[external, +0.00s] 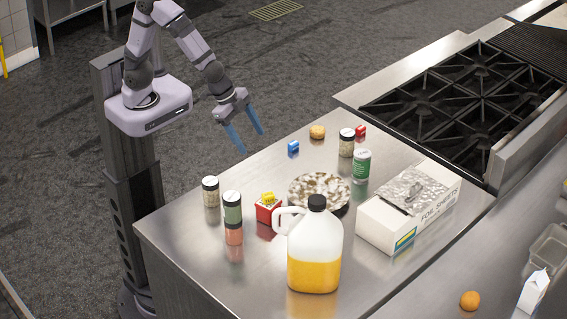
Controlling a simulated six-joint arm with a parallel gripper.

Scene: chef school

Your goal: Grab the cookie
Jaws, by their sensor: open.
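A small round golden-brown thing, which looks like the cookie (317,132), lies near the far edge of the steel counter. My gripper (252,142) is open, with its two blue fingers pointing down. It is to the left of the cookie, apart from it, and looks to be above the counter's far left edge. Nothing is between the fingers. The cookie is fully visible, and a small blue block (293,148) lies between it and my gripper.
A patterned round dish (319,188), a juice jug (315,254), a foil box (410,205) and several jars stand nearer. A stove (470,95) is at the right.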

